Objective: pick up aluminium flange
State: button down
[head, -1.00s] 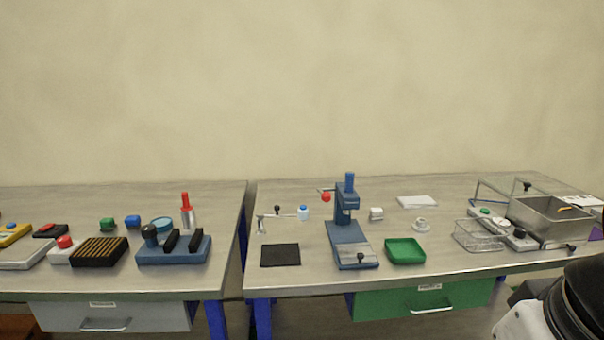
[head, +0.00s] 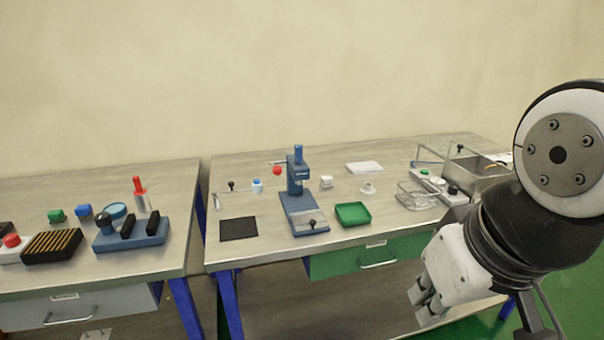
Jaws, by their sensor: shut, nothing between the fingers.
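The aluminium flange (head: 368,188) looks like a small pale ringed piece with a raised hub. It stands on the right-hand table behind the green tray, to the right of the blue press. My gripper (head: 424,306) is at the lower right, in front of the table, well apart from the flange. It is shut and empty, and its fingers point down. My arm hides part of the table's right end.
The blue press (head: 298,195), green tray (head: 353,214), black mat (head: 238,229) and a small light block (head: 326,182) stand near the flange. A white pad (head: 364,168) lies behind.

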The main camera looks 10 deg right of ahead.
aim_at(368, 189)
jog(key=i+l+u, duration=0.2)
jog(key=i+l, duration=0.15)
jog(key=i+l+u, duration=0.15)
jog(key=i+l, duration=0.2)
jog(key=i+l+u, duration=0.2)
jog(key=l, duration=0.35)
jog(key=i+l+u, duration=0.15)
jog(key=i+l, duration=0.2)
jog(key=l, duration=0.15)
